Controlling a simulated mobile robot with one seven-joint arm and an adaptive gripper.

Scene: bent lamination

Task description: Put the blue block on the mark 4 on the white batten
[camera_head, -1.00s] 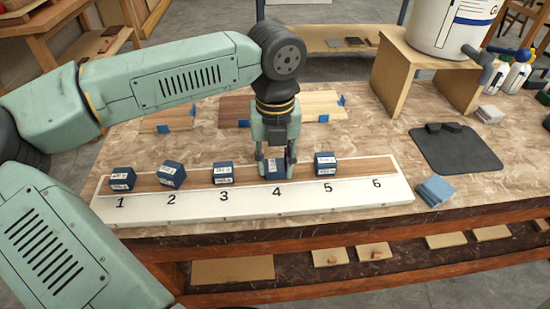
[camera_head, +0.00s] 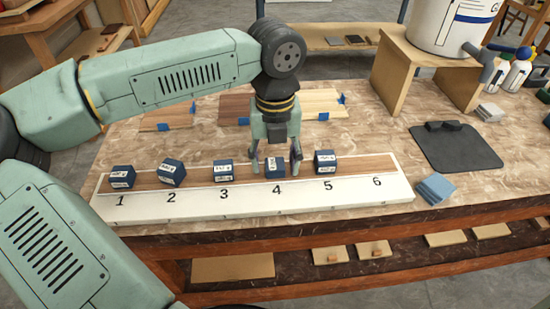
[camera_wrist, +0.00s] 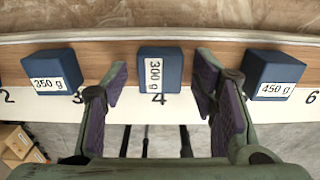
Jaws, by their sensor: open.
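A blue block (camera_head: 274,170) with a white label stands on the brown strip of the white batten (camera_head: 240,205), just behind the printed mark 4 (camera_head: 277,191). In the wrist view this block (camera_wrist: 160,66) reads "300 g" and sits upright behind the 4 (camera_wrist: 158,99). My gripper (camera_head: 275,163) is open, one finger on each side of the block. The wrist view shows clear gaps between the fingers (camera_wrist: 160,82) and the block.
Other blue blocks stand behind marks 1 (camera_head: 122,177), 2 (camera_head: 172,173), 3 (camera_head: 223,172) and 5 (camera_head: 325,161). The strip behind 6 (camera_head: 377,166) is bare. A black mat (camera_head: 455,148) and blue pads (camera_head: 436,189) lie to the right.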

